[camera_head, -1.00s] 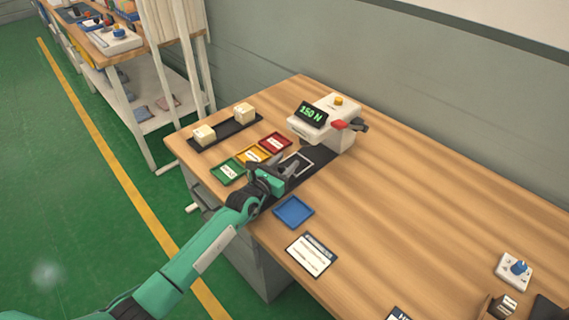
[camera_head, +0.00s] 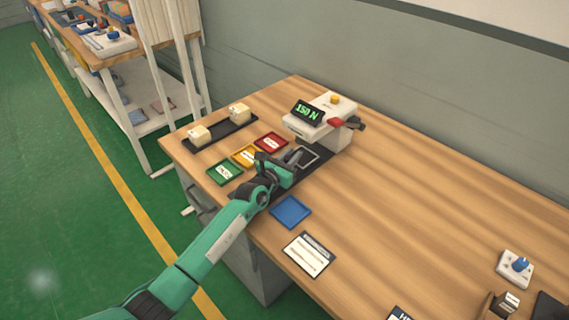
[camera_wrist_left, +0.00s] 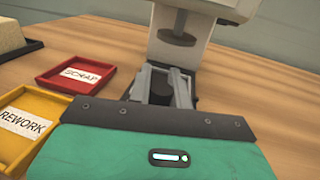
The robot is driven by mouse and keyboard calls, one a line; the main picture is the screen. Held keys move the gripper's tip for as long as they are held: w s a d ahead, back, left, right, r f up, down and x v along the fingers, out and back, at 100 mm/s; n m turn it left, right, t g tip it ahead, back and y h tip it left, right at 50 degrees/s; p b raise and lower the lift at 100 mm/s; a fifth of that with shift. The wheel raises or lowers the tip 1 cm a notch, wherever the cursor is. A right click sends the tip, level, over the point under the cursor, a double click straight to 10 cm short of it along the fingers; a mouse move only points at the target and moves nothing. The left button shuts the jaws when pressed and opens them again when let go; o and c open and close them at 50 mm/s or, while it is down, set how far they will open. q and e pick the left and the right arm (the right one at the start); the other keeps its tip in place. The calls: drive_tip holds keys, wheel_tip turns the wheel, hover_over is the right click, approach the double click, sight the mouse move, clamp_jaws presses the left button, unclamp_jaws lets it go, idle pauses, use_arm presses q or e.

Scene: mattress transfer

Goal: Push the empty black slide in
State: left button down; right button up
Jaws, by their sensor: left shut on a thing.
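The black slide (camera_head: 311,156) lies on the table in front of the white press (camera_head: 332,113), with a pale square outline at its press end. No part shows on it. My left gripper (camera_head: 292,160) is shut on the slide, low over the table and pointing at the press. In the left wrist view the gripper body hides the near part of the slide, and the press (camera_wrist_left: 183,45) stands straight ahead. The exact contact between fingers and slide is hard to make out. My right gripper is not in view.
Green (camera_head: 225,172), yellow (camera_head: 245,156) and red (camera_head: 271,142) labelled trays stand left of the slide. A blue tray (camera_head: 291,212) lies to its right. Two pale blocks sit on a black strip (camera_head: 222,132) at the back left. The table's right middle is clear.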

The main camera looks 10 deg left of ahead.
use_arm(q)
drive_tip(key=shift+r, duration=0.1)
drive_tip(key=c, duration=1.4)
unclamp_jaws()
drive_tip(key=shift+d, duration=0.1)
drive_tip(key=shift+o, duration=0.5)
drive_tip(key=shift+w+d, duration=0.1)
drive_tip(key=shift+w, duration=0.05)
drive_tip(key=v, duration=1.2)
drive_tip(key=shift+s, duration=0.25)
drive_tip(key=shift+s+a, duration=0.4)
drive_tip(key=shift+s, duration=0.2)
